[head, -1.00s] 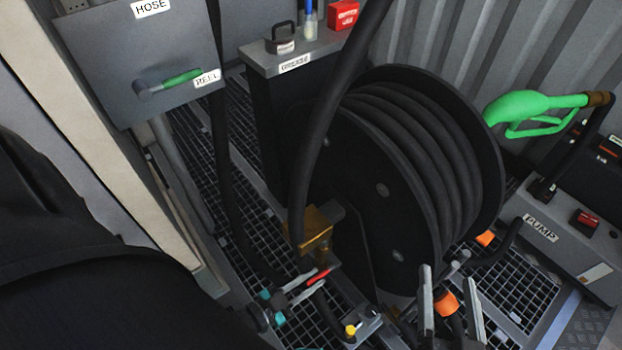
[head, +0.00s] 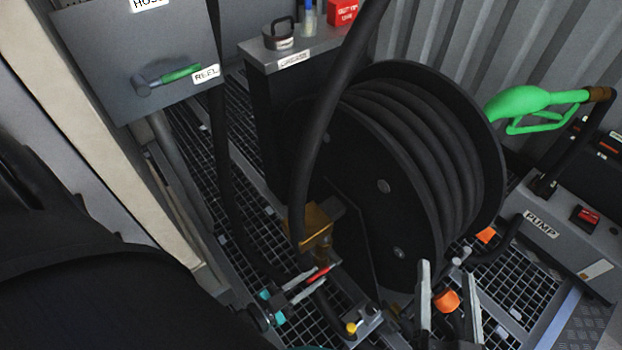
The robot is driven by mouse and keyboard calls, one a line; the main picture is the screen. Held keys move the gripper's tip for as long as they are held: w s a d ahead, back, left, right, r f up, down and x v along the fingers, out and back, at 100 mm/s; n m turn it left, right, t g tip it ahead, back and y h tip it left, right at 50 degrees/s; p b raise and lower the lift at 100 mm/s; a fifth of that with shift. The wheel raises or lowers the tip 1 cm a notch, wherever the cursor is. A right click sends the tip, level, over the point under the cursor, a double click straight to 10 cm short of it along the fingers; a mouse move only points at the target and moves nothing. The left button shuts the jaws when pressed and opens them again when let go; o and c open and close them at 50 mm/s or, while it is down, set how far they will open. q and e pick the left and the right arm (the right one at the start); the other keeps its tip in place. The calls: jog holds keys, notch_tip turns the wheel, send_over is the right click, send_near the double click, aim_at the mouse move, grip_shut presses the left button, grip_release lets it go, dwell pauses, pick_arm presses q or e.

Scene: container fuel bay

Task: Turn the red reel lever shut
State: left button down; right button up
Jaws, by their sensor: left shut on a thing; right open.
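The red reel lever (head: 318,273) sits low beside the brass valve block (head: 307,222) in front of the hose reel. It points up and to the right in the picture. My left gripper (head: 308,284), with teal marks, comes in from the lower left and is shut on the red lever. The lever's pivot end is partly hidden by the fingers. My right gripper (head: 448,290), with orange marks, is open and empty at the lower right, in front of the reel.
The large black hose reel (head: 371,185) fills the middle. A thick black hose (head: 330,130) rises from the brass block. A panel (head: 130,50) with a green lever (head: 182,74) hangs at upper left. A pump box (head: 568,240) and green nozzle (head: 530,103) are at right.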

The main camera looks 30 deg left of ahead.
pick_arm(q)
jog(key=c, duration=1)
grip_release()
jog(key=shift+w+d, duration=0.1)
jog(key=shift+v, duration=7.65)
pick_arm(e)
jog(key=shift+w+d+f+g, duration=0.15)
jog(key=shift+w+f+g, duration=0.1)
jog(key=shift+g, duration=0.15)
